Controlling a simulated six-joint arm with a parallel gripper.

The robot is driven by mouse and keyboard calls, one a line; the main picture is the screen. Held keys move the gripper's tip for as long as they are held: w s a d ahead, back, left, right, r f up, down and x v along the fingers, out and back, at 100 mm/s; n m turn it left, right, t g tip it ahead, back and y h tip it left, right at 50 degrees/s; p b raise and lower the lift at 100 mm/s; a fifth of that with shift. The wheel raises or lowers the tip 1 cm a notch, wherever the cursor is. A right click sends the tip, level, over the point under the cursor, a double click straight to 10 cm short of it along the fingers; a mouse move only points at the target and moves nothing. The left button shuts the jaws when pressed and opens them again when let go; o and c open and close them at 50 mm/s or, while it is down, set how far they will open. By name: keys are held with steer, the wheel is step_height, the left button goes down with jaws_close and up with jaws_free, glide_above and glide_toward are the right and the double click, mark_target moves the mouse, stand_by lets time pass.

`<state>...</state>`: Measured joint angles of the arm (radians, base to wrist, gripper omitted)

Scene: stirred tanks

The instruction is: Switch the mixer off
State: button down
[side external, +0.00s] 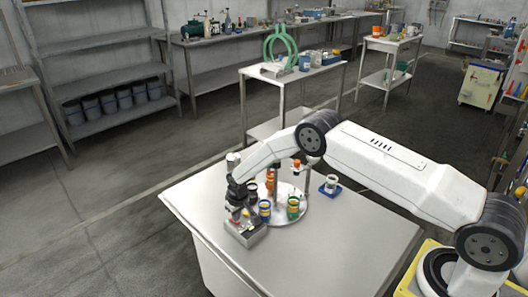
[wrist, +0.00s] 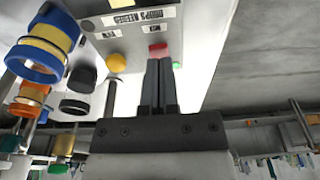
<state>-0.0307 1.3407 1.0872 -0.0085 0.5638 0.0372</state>
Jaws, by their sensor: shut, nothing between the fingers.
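The grey control box (side external: 246,234) stands near the front left edge of the white table. In the wrist view its pale panel (wrist: 133,42) carries printed labels, a red button (wrist: 158,49), a yellow round button (wrist: 116,63) and a small green part (wrist: 176,65). My gripper (wrist: 159,62) is shut and empty, with its fingertips at the red button. I cannot tell whether they touch it. In the side view my gripper (side external: 238,211) is low over the box and hides part of it.
A round metal stand (side external: 282,217) beside the box holds colour-banded jars, including a blue-and-yellow one (side external: 264,210) and a green-banded one (side external: 293,208). A cup on a blue base (side external: 331,186) stands to the right. The white table's (side external: 335,250) front right is clear.

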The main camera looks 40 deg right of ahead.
steer(key=shift+f, duration=0.45)
stand_by(0.4)
steer(key=shift+r, duration=3.5)
steer(key=shift+r, duration=0.1)
steer(key=s+d+r, duration=0.1)
steer(key=s+r, duration=1.1)
steer(key=r, duration=0.1)
steer(key=s+r, duration=0.2)
steer(key=s, duration=0.7)
steer(key=s+r, duration=0.3)
steer(key=s, duration=0.6)
steer(key=shift+s+d+t, duration=0.35)
steer(key=shift+t, duration=0.05)
